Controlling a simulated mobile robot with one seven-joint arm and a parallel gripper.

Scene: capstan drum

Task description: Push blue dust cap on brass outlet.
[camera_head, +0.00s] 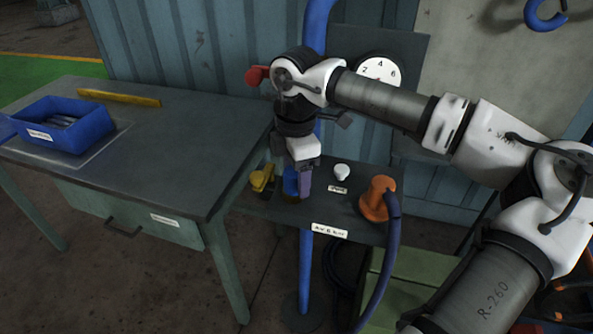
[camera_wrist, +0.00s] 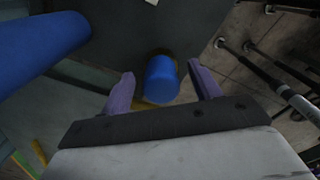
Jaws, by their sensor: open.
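The blue dust cap (camera_wrist: 162,80) is between the two purple fingers of my gripper (camera_wrist: 162,72) in the wrist view, with a visible gap on each side. My gripper (camera_head: 298,184) is open and points down over the dark shelf in the head view. The blue cap (camera_head: 289,181) shows there beside a purple finger, partly hidden. A brownish bit shows just under the cap in the head view and at its far edge in the wrist view. It may be the brass outlet. I cannot tell how far the cap sits on it.
On the shelf (camera_head: 345,222) stand a yellow-handled part (camera_head: 261,178), a white knob (camera_head: 341,172) and an orange plug (camera_head: 377,200) with a dark hose. A blue pipe (camera_head: 306,260) runs vertically here. The bench at left holds a blue bin (camera_head: 62,125) and a yellow bar (camera_head: 118,97).

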